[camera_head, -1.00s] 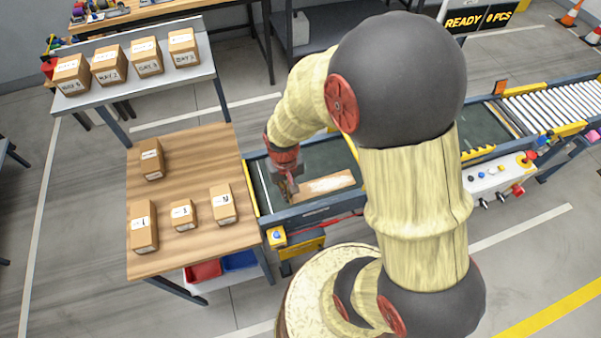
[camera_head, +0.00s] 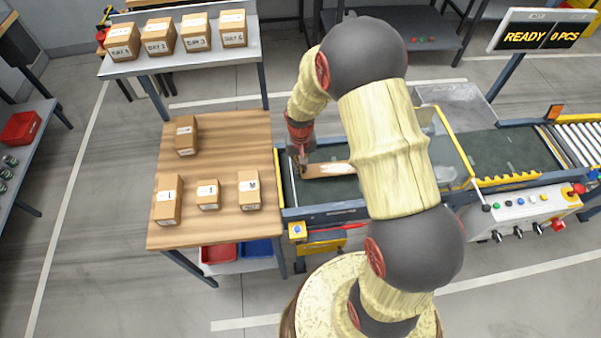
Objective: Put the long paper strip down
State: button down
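A long, flat strip (camera_head: 328,169), brown with a white patch, is at the left end of the dark conveyor belt. It looks like the long paper strip. Its right part is hidden behind my arm. My gripper (camera_head: 301,168) points down at the strip's left end, touching or very close to it. The fingers are too small and dark to tell whether they are closed on the strip. I cannot tell whether the strip lies flat on the belt or is slightly above it.
A wooden table (camera_head: 225,150) with several small cartons stands left of the conveyor (camera_head: 345,190). A grey shelf (camera_head: 185,55) behind holds several labelled cartons. A control box (camera_head: 530,212) with buttons and a display (camera_head: 540,36) reading "READY 0 PCS" are at the right. Much of the conveyor is hidden by my arm.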

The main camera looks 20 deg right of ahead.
jog(key=shift+w+f, duration=0.25)
jog(key=shift+f, duration=0.1)
jog(key=shift+f+b, duration=0.4)
jog(key=shift+f, duration=1)
jog(key=shift+f, duration=0.15)
jog(key=c, duration=2.4)
grip_release()
jog(key=shift+o, duration=0.6)
jog(key=shift+o, duration=1.2)
